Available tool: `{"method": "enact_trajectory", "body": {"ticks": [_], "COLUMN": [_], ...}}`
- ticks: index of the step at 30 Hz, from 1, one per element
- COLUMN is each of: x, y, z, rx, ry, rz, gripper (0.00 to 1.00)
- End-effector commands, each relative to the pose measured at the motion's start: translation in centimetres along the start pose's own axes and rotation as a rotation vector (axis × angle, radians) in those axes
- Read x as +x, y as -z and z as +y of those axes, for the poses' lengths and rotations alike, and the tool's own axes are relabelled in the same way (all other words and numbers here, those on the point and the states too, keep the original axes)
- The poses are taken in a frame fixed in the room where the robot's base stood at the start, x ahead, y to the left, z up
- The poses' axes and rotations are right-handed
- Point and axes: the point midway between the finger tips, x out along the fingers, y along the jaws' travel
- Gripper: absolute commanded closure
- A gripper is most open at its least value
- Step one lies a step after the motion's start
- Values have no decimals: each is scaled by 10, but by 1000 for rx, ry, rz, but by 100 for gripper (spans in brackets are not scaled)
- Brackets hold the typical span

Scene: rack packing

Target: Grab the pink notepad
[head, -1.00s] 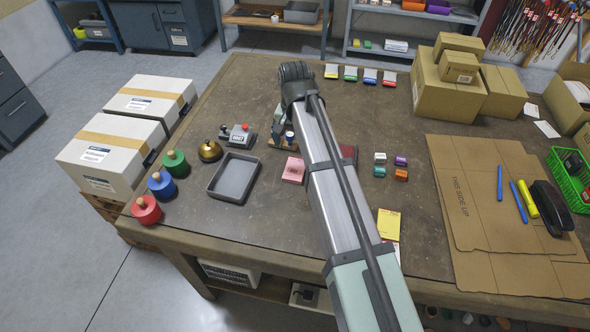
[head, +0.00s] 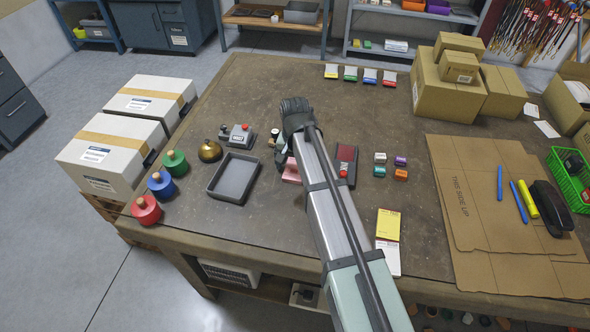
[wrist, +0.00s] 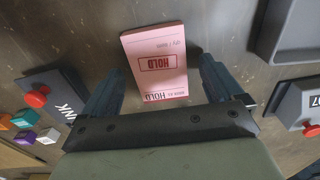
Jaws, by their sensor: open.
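The pink notepad (wrist: 156,62) lies flat on the table, with "HOLD" printed on it, in the wrist view. In the head view the pink notepad (head: 291,172) is partly hidden behind my arm. My gripper (wrist: 158,80) is open, with one finger on each side of the notepad's near end and gaps showing on both sides. The fingers appear apart from the pad; their height above the table is hard to tell. In the head view my arm hides the fingertips.
A grey tray (head: 234,178) and a grey device with a red button (head: 241,134) stand to the left. A dark device with a red top (head: 346,160) is just right of my arm. A yellow pad (head: 388,224) lies nearer the front edge. Small coloured blocks (head: 401,175) sit further right.

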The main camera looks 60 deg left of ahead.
Motion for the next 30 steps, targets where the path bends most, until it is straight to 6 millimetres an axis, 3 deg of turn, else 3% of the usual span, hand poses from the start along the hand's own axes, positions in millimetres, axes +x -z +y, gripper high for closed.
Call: {"method": "enact_trajectory", "body": {"ticks": [8, 27, 30], "x": [4, 4, 4], "y": [0, 0, 0], "z": [0, 0, 0], "rx": [0, 0, 0], "ry": [0, 0, 0], "rz": [0, 0, 0], "gripper": [6, 68, 68]}}
